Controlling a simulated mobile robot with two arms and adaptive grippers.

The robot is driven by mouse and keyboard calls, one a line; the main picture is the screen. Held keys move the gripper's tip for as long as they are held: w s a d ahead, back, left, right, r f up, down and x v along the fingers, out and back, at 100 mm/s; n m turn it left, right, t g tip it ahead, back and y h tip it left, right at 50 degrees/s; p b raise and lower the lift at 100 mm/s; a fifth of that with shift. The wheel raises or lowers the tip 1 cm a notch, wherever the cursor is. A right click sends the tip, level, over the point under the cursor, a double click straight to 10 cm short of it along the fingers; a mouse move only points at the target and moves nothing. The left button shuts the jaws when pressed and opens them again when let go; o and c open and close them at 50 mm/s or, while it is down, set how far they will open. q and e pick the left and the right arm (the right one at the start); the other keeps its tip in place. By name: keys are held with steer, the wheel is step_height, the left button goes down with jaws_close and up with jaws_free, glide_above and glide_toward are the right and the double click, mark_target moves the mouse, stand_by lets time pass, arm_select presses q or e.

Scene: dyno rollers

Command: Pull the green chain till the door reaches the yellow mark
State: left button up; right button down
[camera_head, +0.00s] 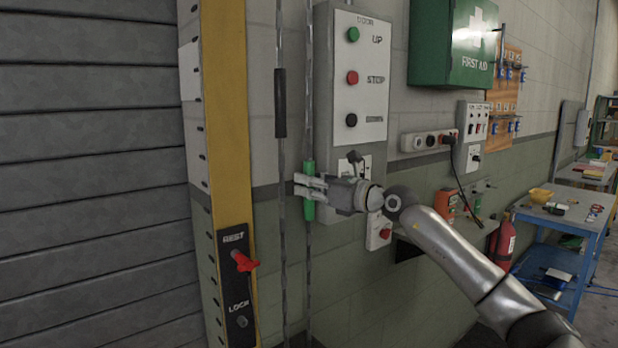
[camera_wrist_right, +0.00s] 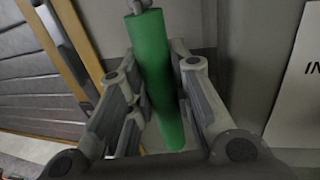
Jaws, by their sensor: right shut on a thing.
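The green chain grip (camera_head: 309,172) is an upright green sleeve on the right-hand one of two hanging chains, beside the control box. My right gripper (camera_head: 307,187) is shut on it, with the fingers on either side of its middle part. In the right wrist view the green grip (camera_wrist_right: 157,75) stands between the two finger linkages. The roller door (camera_head: 95,180) fills the left side as grey slats. The yellow post (camera_head: 228,110) stands beside it. I cannot pick out a separate yellow mark. My left gripper is not in view.
A black sleeve (camera_head: 280,103) is on the left chain. The control box (camera_head: 373,85) with UP and STOP buttons is just behind my right gripper. A black plate (camera_head: 236,285) with a red lever (camera_head: 244,262) is on the post. A blue table (camera_head: 565,215) stands at the right.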

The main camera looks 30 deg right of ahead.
steer(key=shift+f+b, duration=0.35)
steer(key=shift+f, duration=0.95)
steer(key=c, duration=1.3)
jaws_free()
steer(key=shift+r, duration=0.2)
steer(key=shift+s, duration=0.1)
steer(key=shift+v, duration=3.7)
steer(key=shift+d, duration=0.1)
